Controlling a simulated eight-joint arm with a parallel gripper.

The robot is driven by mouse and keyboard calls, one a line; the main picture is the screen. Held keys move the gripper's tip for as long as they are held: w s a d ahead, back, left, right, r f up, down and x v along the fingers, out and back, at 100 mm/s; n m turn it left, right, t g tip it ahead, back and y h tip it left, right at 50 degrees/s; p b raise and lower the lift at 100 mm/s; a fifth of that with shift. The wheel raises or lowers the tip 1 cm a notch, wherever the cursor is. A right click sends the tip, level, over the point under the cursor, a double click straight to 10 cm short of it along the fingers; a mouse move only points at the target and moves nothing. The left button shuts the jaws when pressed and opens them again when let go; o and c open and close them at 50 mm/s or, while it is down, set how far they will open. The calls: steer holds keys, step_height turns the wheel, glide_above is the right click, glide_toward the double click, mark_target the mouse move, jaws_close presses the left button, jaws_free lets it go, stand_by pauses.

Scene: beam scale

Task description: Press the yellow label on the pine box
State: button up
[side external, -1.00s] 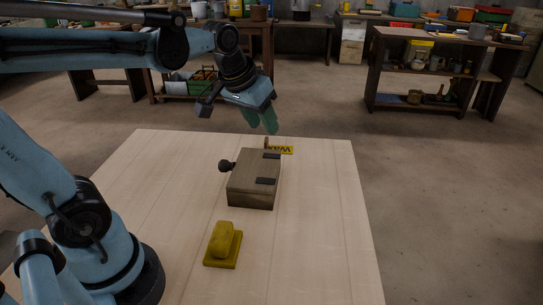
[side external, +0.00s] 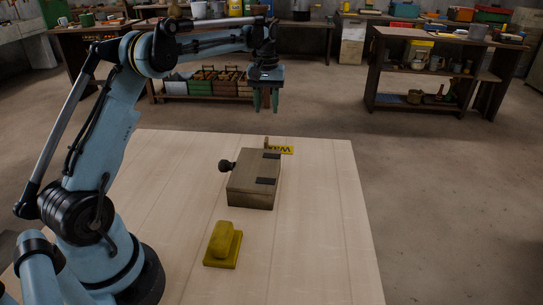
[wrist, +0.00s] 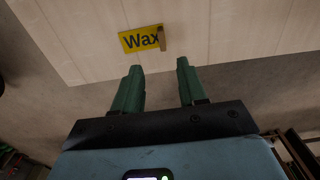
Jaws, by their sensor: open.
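A brown wooden box (side external: 250,183) with dark hinges and a round dark knob (side external: 225,166) on its left side sits on the pale table. A yellow label (side external: 287,150) reading "Wax" lies just behind the box; it also shows in the wrist view (wrist: 134,40). A small wooden piece (side external: 266,143) stands at the label's edge and covers its end in the wrist view (wrist: 161,38). My gripper (side external: 266,108) is open and empty, green fingers pointing down, above the table's far edge and apart from the label. It also shows in the wrist view (wrist: 157,68).
A yellow block on a flat base (side external: 222,244) stands on the table (side external: 320,225) in front of the box. The table's right side is clear. Workbenches and shelves (side external: 430,75) stand well behind on the floor.

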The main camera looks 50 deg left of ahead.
mark_target(266, 139)
steer(key=f, duration=1.2)
steer(key=shift+a+f, duration=0.2)
steer(key=shift+f, duration=0.05)
jaws_close()
